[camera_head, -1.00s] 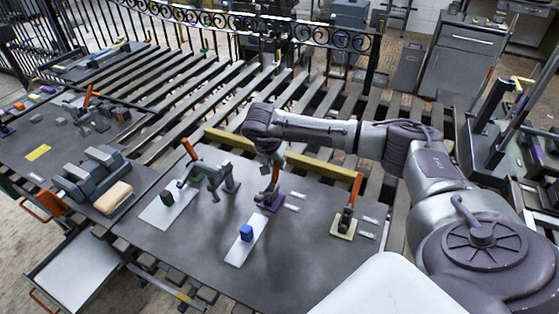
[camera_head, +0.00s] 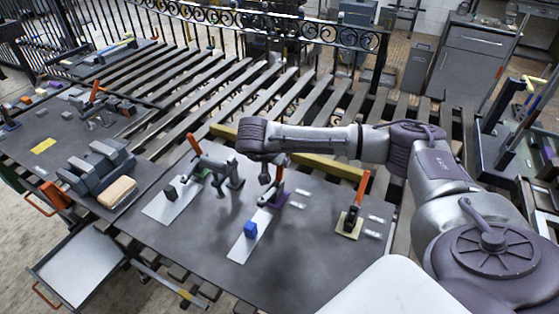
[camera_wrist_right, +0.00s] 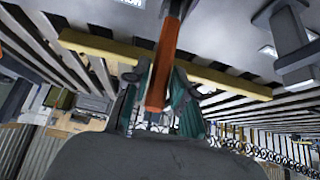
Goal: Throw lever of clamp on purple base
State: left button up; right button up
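The clamp on the purple base (camera_head: 279,201) stands near the middle of the table, with its orange lever (camera_head: 281,160) pointing up. My right arm reaches in from the right, and its end hangs beside this lever, hiding part of the clamp. In the right wrist view the orange lever (camera_wrist_right: 163,65) lies between the two dark teal fingers of my right gripper (camera_wrist_right: 160,82). The fingers are close on both sides of it; whether they press on it is unclear. My left gripper is out of view.
A blue block (camera_head: 250,230) sits on a pale plate in front. A yellow bar (camera_head: 310,165) runs behind.

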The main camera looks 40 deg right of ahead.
jog(key=shift+o, duration=1)
jog(key=v, duration=1.2)
